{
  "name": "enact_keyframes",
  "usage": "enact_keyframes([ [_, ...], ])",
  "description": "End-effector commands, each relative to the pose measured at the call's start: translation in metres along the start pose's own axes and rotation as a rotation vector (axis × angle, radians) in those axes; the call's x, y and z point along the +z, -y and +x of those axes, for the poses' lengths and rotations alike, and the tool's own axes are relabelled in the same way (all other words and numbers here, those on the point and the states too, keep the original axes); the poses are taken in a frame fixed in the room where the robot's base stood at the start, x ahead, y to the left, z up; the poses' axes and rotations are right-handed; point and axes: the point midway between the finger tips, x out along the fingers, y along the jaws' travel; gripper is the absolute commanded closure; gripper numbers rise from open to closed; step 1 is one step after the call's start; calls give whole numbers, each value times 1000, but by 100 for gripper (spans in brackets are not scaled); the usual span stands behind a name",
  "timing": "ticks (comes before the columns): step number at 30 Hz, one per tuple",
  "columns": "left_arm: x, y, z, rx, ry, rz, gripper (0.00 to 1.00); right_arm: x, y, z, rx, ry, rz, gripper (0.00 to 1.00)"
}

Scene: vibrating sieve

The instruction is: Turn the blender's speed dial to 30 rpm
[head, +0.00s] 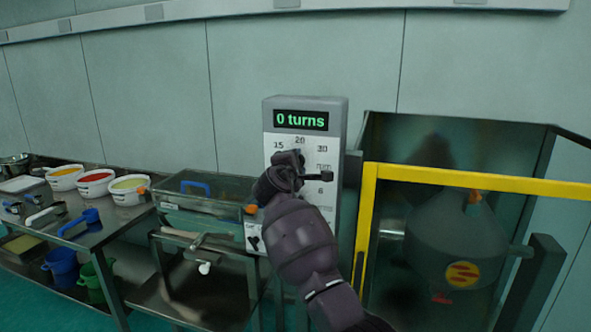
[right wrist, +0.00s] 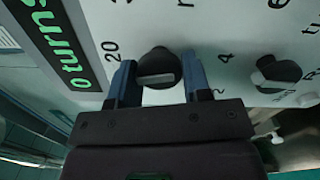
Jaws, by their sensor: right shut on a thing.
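The control panel (head: 335,225) is a white-faced grey box on the wall side, with a green display (head: 300,120) reading "0 turns". Marks 15, 20 and 30 show around its upper dial. In the right wrist view the black round dial (right wrist: 158,65) with a pale bar sits between the two blue-grey fingers. My right gripper (right wrist: 158,85) is shut on this dial. In the head view my right gripper (head: 283,168) covers the dial, so its pointer cannot be read there. My left gripper is not in view.
A second black knob (right wrist: 277,75) sits close beside the held dial. A yellow guard frame (head: 450,178) and a grey tank (head: 455,235) stand to the right. A metal table (head: 95,235) with several bowls and tools stands to the left.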

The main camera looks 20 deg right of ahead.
Motion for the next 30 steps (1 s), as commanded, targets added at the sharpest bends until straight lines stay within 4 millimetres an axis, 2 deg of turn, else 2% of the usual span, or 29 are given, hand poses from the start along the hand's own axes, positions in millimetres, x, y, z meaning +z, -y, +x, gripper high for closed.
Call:
enact_keyframes([
  [12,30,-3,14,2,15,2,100,-2,4,0,-4,-1,397,79],
  [24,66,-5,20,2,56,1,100,-2,4,0,-5,0,770,79],
  [30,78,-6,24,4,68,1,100,-2,4,0,-6,1,928,79],
])
